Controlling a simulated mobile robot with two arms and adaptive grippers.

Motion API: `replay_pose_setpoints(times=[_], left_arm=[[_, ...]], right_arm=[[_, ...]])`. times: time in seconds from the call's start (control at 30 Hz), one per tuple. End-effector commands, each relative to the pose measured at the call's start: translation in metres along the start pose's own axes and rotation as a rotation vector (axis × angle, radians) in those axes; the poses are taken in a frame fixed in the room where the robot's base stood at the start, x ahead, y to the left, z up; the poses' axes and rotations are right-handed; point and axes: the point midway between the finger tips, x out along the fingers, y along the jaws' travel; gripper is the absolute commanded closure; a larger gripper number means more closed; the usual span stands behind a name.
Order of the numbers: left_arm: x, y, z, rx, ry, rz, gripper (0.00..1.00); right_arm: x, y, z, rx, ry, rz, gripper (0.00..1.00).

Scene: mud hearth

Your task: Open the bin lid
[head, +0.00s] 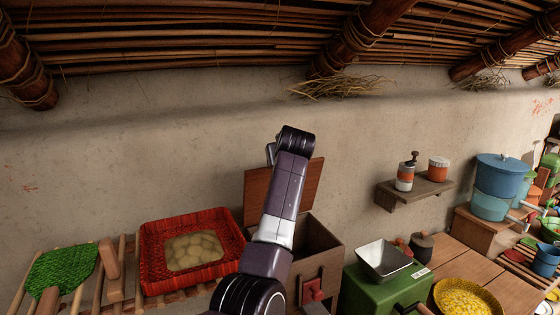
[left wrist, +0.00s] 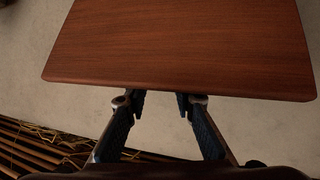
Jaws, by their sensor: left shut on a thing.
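The wooden bin (head: 318,248) stands against the wall, left of the green box. Its brown lid (head: 310,184) is raised and stands nearly upright at the back, so the bin's dark opening shows. My left arm crosses in front of the bin and hides part of the lid and opening. In the left wrist view the flat lid (left wrist: 180,45) fills the top of the picture. My left gripper (left wrist: 160,104) has its fingertips at the lid's near edge and is shut on it, with a gap between the fingers. My right gripper is not in view.
A red basket (head: 150,255) of pale round things sits left of the bin. A green box with a metal hopper (head: 383,258) and a yellow bowl (head: 466,297) stand to the right.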

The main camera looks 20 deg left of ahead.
Motion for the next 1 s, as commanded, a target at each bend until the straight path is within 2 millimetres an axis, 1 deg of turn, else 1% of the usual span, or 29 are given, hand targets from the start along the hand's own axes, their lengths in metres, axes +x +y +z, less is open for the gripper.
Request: replay_pose_setpoints(times=[0.03,0.07,0.1,0.23,0.47,0.57,0.67,0.77,0.87,1.0], left_arm=[[0.002,-0.001,0.005,0.001,-0.012,-0.003,1.0],[0.002,-0.001,0.006,0.001,-0.013,-0.003,1.0],[0.002,-0.001,0.006,0.001,-0.013,-0.003,0.74],[0.003,-0.001,0.006,0.001,-0.013,-0.003,0.6],[0.002,0.0,0.005,0.001,-0.01,-0.001,0.59],[0.001,0.001,0.005,0.001,-0.009,-0.001,0.59],[-0.006,0.001,0.004,0.0,-0.006,0.001,0.59],[-0.018,0.002,0.003,-0.001,-0.005,0.002,0.59],[-0.035,0.0,0.004,-0.002,-0.006,0.001,0.59],[-0.064,0.0,0.003,-0.003,-0.005,0.003,0.59]], right_arm=[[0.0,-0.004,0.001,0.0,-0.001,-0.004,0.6],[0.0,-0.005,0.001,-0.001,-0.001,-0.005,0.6],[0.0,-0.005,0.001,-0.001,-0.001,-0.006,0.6],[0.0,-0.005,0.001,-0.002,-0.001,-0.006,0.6],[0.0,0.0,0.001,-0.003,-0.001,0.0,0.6],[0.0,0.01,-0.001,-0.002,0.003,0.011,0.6],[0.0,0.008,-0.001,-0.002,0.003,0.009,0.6],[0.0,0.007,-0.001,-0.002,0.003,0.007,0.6],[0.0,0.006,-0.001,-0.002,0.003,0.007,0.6],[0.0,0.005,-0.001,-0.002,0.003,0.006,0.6]])
